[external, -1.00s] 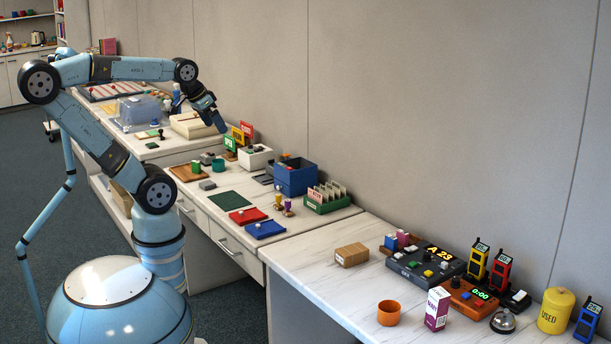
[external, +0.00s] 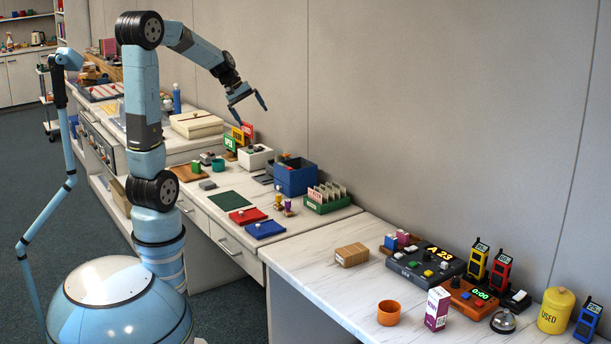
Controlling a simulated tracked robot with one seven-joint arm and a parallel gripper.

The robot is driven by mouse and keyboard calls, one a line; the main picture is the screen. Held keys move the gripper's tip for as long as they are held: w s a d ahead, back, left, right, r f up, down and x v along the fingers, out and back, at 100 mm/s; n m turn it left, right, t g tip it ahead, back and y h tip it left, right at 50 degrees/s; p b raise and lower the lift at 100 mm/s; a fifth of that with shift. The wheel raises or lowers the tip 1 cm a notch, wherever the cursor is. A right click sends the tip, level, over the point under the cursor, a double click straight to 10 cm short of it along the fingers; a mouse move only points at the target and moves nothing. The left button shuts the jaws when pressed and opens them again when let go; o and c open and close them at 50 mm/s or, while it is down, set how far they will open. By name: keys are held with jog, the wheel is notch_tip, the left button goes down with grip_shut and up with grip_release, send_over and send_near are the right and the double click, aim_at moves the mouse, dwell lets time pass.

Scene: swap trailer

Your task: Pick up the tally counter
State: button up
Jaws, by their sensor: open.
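My gripper (external: 249,112) is open and empty, raised in the air above the far part of the middle desk, with its fingers pointing down. I cannot pick out the tally counter for certain at this size. Small grey and dark items (external: 207,158) sit beside the white box on that desk, below and left of my gripper. A small grey block (external: 207,184) lies nearer the desk's front edge. Nothing touches the fingers.
A white box (external: 256,161), a blue bin (external: 296,181) and a green card box (external: 327,204) stand along the wall side. The right desk (external: 310,280) has a clear left part.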

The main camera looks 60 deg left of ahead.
jog(key=w+a+f+n+t+h, duration=0.1)
jog(key=w+a+f+n, duration=0.2)
jog(key=a, duration=0.5)
jog(key=w+a+f+n+t, duration=0.1)
jog(key=w+a+f+n, duration=0.2)
jog(key=a, duration=0.4)
jog(key=n+t+y, duration=0.5)
jog(key=n+t, duration=0.2)
jog(key=n, duration=1)
send_near(203, 156)
jog(key=shift+w+f, duration=0.2)
jog(key=shift+w, duration=0.5)
jog(key=x, duration=0.8)
jog(key=shift+w+f, duration=0.1)
jog(key=shift+w, duration=0.05)
jog(key=shift+x, duration=2.6)
jog(key=shift+a, duration=0.2)
jog(key=c, duration=1.2)
